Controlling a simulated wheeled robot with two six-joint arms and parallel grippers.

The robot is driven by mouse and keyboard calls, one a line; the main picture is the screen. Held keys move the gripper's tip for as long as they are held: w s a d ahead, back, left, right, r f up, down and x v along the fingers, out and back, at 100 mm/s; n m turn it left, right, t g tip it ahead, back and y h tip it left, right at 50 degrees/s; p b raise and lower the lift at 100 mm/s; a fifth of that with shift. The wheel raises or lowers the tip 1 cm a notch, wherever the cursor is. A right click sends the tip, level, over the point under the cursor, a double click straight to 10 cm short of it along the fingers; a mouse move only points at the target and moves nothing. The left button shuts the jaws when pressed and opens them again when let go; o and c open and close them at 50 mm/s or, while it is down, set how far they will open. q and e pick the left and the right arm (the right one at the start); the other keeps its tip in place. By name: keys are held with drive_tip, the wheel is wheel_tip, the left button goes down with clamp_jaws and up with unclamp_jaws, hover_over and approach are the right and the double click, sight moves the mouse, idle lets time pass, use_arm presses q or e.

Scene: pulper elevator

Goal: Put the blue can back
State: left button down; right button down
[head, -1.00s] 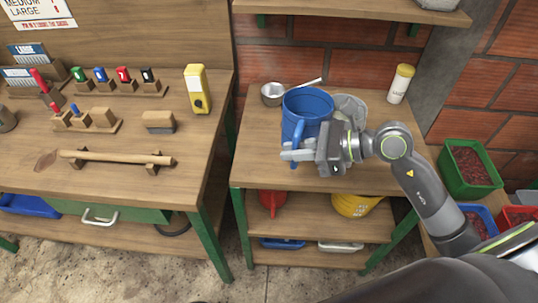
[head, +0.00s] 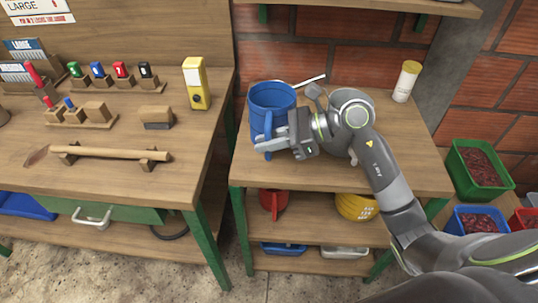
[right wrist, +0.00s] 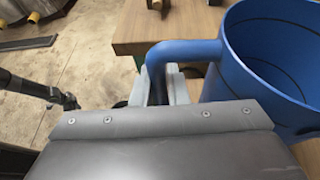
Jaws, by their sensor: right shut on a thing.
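The blue can (head: 271,103) is a large open-topped vessel with a side handle, upright at the left of the small wooden table's top (head: 412,150) in the head view. My right gripper (head: 273,146) is shut on its handle, on the near side. In the right wrist view the blue can (right wrist: 275,60) fills the right side and its handle (right wrist: 185,50) runs between the fingers (right wrist: 160,85). Whether the can's base touches the table top cannot be told. My left gripper is not in view.
A white bottle with a yellow lid (head: 406,81) stands at the table's back right. Below are a red vessel (head: 273,200) and a yellow helmet-like object (head: 355,206). A workbench (head: 100,183) with stamps is at left. Green (head: 480,165) and blue crates (head: 478,221) of red fruit stand right.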

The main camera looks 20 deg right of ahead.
sight(268, 158)
wheel_tip(268, 158, down, 5)
drive_tip(key=shift+f, duration=0.2)
idle(0.3)
drive_tip(key=shift+f, duration=0.2)
drive_tip(key=c, duration=1.4)
unclamp_jaws()
drive_tip(key=shift+r, duration=0.1)
drive_tip(key=shift+c, duration=0.2)
